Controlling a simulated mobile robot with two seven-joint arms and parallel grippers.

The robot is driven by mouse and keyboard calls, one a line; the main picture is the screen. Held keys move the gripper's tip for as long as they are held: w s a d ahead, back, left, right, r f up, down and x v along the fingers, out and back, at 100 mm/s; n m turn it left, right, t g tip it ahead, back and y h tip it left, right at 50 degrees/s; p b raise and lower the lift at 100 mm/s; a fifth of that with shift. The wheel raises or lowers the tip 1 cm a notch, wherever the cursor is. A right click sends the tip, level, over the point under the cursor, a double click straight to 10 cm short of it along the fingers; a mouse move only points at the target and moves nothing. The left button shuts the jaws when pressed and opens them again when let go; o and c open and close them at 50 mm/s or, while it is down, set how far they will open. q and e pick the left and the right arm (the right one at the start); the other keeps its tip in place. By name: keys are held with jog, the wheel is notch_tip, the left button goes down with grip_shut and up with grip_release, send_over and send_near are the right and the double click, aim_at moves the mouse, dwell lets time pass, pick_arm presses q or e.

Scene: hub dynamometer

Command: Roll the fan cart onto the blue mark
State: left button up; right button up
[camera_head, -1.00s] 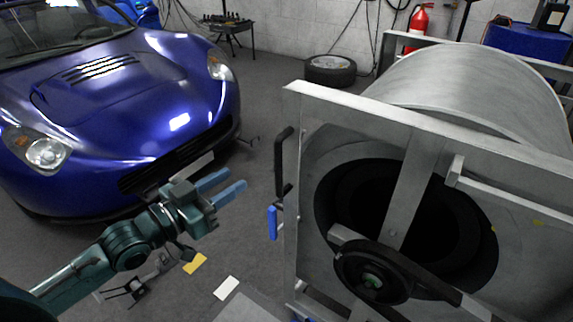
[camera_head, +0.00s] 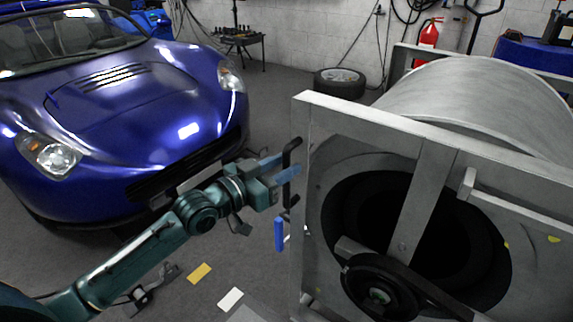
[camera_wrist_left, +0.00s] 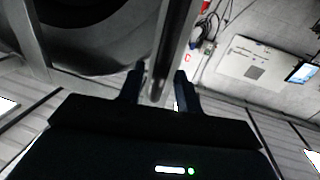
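The fan cart (camera_head: 418,150) is a large grey metal frame with a drum behind it, at the right of the head view. A black upright handle (camera_head: 287,176) is on its left edge, with a blue lever (camera_head: 279,234) below. My left gripper (camera_head: 283,166) is at the black handle. In the left wrist view its two fingers (camera_wrist_left: 159,88) stand apart, with a grey bar (camera_wrist_left: 173,45) between them and gaps showing. I cannot tell whether they touch the handle. My right gripper is not in view.
A blue car (camera_head: 120,110) stands at the left. A yellow patch (camera_head: 199,273) and a white patch (camera_head: 230,299) lie on the grey floor in front. A tyre (camera_head: 340,83), a red extinguisher (camera_head: 428,38) and a tool table (camera_head: 238,41) are near the back wall.

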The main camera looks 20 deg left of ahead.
pick_arm(q)
jog(key=shift+w+d, duration=0.4)
jog(key=shift+w, duration=0.2)
jog(key=shift+c, duration=0.4)
grip_shut()
